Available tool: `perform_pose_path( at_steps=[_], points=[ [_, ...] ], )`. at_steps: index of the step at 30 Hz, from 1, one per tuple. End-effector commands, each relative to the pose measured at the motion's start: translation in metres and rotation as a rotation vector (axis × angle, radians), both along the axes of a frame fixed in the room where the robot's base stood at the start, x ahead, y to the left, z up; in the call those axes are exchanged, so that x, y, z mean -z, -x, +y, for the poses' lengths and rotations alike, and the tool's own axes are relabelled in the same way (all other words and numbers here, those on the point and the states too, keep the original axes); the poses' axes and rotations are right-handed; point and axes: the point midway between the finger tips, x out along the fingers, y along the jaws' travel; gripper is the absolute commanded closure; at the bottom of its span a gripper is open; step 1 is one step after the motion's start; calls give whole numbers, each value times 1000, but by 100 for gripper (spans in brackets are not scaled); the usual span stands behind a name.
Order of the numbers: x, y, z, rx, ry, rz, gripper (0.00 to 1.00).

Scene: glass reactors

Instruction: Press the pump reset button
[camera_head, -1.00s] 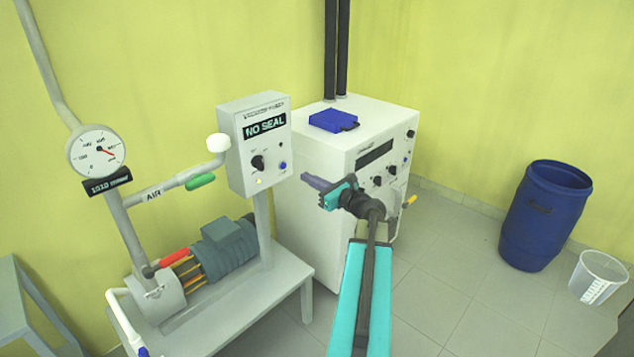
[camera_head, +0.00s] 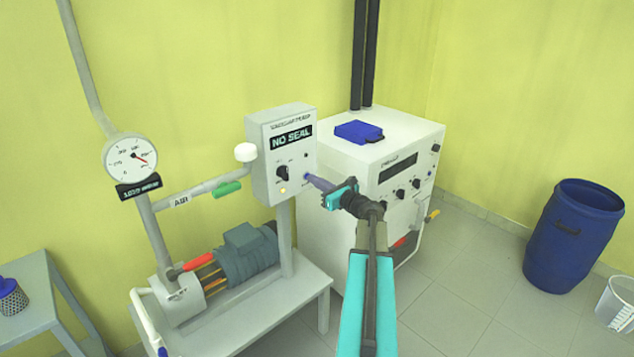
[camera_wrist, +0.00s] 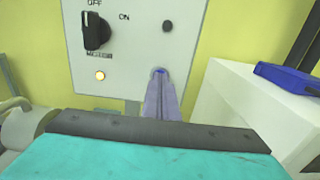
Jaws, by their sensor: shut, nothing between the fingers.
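The pump control box (camera_head: 282,152) is pale grey and shows "NO SEAL" on its display. It carries a black rotary knob (camera_head: 282,173), also seen in the wrist view (camera_wrist: 95,32), and a lit amber lamp (camera_wrist: 100,75). The blue reset button (camera_wrist: 160,70) is low on the right of the panel, partly covered by my fingertips. My gripper (camera_head: 310,179) is shut and empty, its fingers pointing at the button. In the wrist view the fingertips (camera_wrist: 160,82) overlap the button's lower edge; I cannot tell whether they touch it.
The pump motor (camera_head: 245,255) sits on a grey bench below the box. A white cabinet (camera_head: 350,225) with a blue case (camera_head: 358,131) on top stands to the right. A blue drum (camera_head: 572,237) and white bucket (camera_head: 617,303) stand on the floor farther right.

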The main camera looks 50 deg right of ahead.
Motion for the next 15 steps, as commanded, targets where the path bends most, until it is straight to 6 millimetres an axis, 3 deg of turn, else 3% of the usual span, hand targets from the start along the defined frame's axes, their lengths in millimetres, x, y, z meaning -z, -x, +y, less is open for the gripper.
perform_pose_path(
  at_steps=[15],
  points=[
    [-1, -21, -1, -1, -1, -2, 100]
  ],
)
